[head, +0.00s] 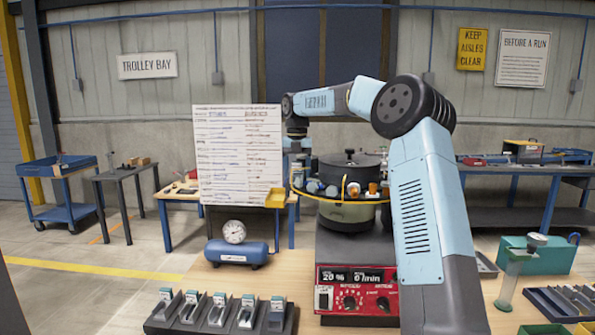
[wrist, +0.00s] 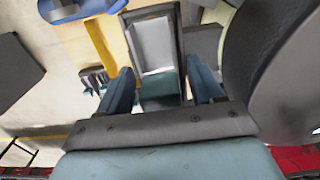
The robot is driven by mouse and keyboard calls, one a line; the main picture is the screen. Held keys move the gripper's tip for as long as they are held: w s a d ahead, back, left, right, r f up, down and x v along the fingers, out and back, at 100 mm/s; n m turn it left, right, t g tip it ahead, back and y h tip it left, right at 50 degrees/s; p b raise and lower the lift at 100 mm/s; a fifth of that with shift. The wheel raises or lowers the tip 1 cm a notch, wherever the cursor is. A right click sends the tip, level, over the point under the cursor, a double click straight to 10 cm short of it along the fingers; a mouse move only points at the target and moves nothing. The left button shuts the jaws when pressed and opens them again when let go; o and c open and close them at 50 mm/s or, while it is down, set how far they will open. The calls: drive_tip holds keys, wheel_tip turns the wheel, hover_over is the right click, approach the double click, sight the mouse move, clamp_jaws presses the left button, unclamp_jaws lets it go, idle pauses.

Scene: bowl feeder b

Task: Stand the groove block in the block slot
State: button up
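My gripper (wrist: 158,78) has its two blue fingers on either side of a block with a teal end and a pale, dark-edged channel face. I take this as the groove block (wrist: 154,46). It appears held between the fingers and points away from the wrist. In the head view my arm reaches over the left side of the feeder bowl, and the gripper is small and hard to make out there. The block's outline cannot be told in that view. I cannot clearly pick out the block slot in either view.
The feeder bowl (head: 349,214) stands behind a red control box (head: 356,290). A blue air tank (head: 237,253) lies to its left. A rack (head: 222,327) with several teal-topped blocks sits at front left. A white board (head: 238,155) stands behind. Bare tabletop lies between tank and rack.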

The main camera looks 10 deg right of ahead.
wheel_tip(320, 180, up, 11)
drive_tip(key=shift+s+a+r, duration=0.1)
drive_tip(key=shift+s+r, duration=0.05)
drive_tip(key=shift+r, duration=0.45)
drive_tip(key=s+a+r+m+t+h, duration=0.1)
drive_tip(key=s+a+m, duration=0.2)
drive_tip(key=s+m, duration=0.6)
drive_tip(key=s+a+m+t+h, duration=0.1)
drive_tip(key=s+a+m, duration=0.35)
drive_tip(key=s, duration=0.95)
drive_tip(key=s+d+f+m+t, duration=0.1)
drive_tip(key=s+d+f+m, duration=0.1)
drive_tip(key=s+f+m, duration=0.3)
drive_tip(key=s+d+f+m+t+y, duration=0.1)
drive_tip(key=s+d+f+m, duration=0.2)
drive_tip(key=s, duration=0.9)
drive_tip(key=s+d+f+m+t+y, duration=0.1)
drive_tip(key=s+d+f+m, duration=0.2)
drive_tip(key=s+f+m, duration=0.4)
drive_tip(key=s+m, duration=0.1)
drive_tip(key=m, duration=0.3)
drive_tip(key=shift+s+f+t, duration=0.2)
drive_tip(key=shift+s+t, duration=0.1)
drive_tip(key=shift+s, duration=0.05)
